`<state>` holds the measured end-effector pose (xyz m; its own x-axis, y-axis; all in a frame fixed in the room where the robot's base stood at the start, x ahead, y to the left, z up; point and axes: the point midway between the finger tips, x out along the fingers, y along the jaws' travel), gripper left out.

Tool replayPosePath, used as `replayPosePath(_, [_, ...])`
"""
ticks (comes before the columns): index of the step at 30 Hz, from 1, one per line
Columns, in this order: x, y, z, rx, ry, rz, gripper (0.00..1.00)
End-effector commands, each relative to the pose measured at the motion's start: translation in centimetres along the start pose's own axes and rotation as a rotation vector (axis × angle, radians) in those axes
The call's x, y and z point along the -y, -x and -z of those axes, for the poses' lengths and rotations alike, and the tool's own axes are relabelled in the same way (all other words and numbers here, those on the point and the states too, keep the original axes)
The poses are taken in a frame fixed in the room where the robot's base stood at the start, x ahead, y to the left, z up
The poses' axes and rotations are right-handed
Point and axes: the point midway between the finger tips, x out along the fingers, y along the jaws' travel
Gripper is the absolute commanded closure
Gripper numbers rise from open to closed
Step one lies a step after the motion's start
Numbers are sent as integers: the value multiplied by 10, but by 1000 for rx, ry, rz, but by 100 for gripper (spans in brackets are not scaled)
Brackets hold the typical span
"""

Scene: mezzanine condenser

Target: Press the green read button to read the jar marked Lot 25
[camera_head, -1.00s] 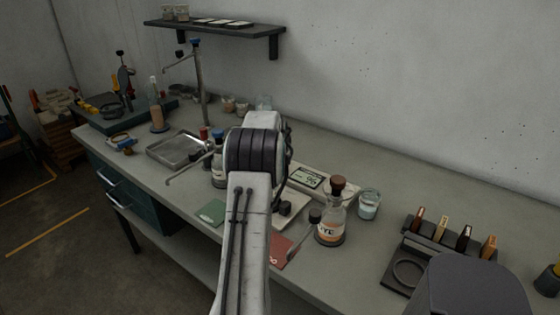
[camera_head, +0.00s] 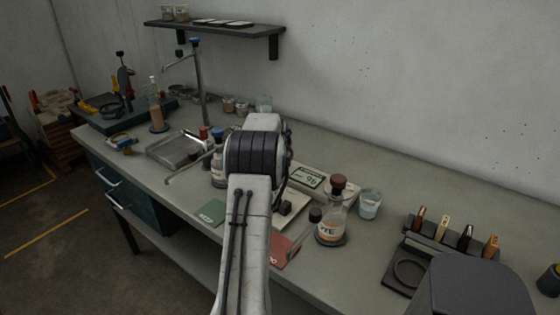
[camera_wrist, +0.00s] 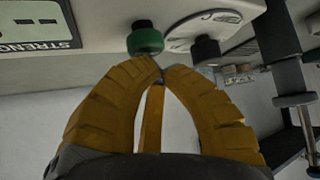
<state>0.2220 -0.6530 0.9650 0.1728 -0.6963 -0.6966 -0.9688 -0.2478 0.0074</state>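In the wrist view, the green button (camera_wrist: 145,39) sits on the pale face of the instrument (camera_wrist: 108,15), just beyond my gripper (camera_wrist: 160,68). In the head view, my arm hides the gripper and button; the instrument's display (camera_head: 308,181) shows small characters. I cannot read a Lot 25 mark on any jar.
A black knob (camera_wrist: 206,49) is right of the button. A stoppered dye bottle (camera_head: 331,228) and a glass jar (camera_head: 369,204) stand right of my arm. A slotted rack (camera_head: 445,240) is farther right. A metal tray (camera_head: 176,149) lies left on the bench.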

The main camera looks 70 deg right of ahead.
Motion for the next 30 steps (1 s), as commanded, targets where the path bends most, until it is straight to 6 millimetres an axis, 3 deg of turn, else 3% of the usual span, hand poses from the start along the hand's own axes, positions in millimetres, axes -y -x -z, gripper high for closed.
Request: replayPosePath(30, [0, -9, -11, 6, 0, 0, 100])
